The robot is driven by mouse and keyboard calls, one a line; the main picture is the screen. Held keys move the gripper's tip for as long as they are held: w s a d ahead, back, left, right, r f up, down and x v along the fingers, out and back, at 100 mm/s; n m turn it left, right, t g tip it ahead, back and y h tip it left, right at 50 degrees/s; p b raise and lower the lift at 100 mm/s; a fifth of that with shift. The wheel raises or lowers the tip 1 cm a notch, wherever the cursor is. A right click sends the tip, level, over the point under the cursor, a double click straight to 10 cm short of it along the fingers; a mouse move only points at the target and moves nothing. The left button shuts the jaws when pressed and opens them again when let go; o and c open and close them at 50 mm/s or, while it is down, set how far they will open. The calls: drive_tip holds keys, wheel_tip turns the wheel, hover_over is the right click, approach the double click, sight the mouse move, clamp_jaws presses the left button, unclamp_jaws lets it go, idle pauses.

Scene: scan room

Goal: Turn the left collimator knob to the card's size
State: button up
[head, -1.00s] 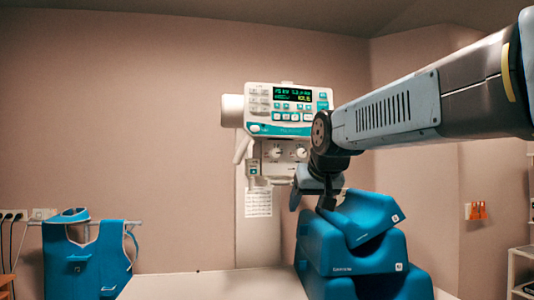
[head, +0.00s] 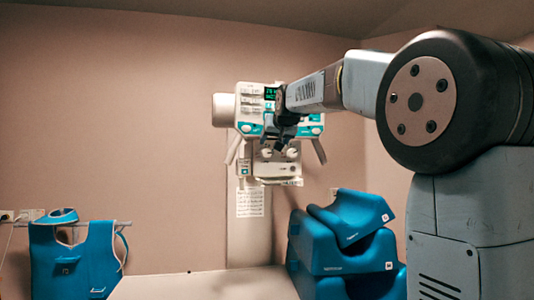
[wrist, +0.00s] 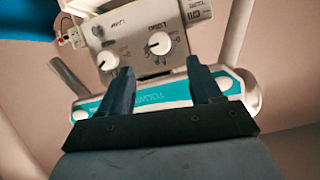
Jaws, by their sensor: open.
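The collimator box (head: 277,165) hangs under the white and teal console (head: 247,127). Its front bears a left knob (head: 266,153) and a right knob (head: 292,153), both round and white. In the wrist view the box appears above the teal strip, with one knob (wrist: 108,62) at left and another (wrist: 158,43) at right; pointer settings are too small to read. My gripper (wrist: 159,76) is open and empty, its fingertips close to the knobs in the picture. In the head view my gripper (head: 279,146) is before the console's lower edge. A white printed sheet (head: 250,203) hangs below; its text is unreadable.
Angled handles (head: 319,151) flank the collimator box. Blue foam blocks (head: 345,255) are stacked at lower right. A blue apron (head: 75,262) hangs at lower left. A pale tabletop (head: 200,286) lies in front and is clear.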

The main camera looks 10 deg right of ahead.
sight(267, 152)
drive_tip(key=x, duration=0.9)
drive_tip(key=shift+w+f, duration=0.1)
drive_tip(key=shift+w, duration=0.05)
drive_tip(key=c, duration=1)
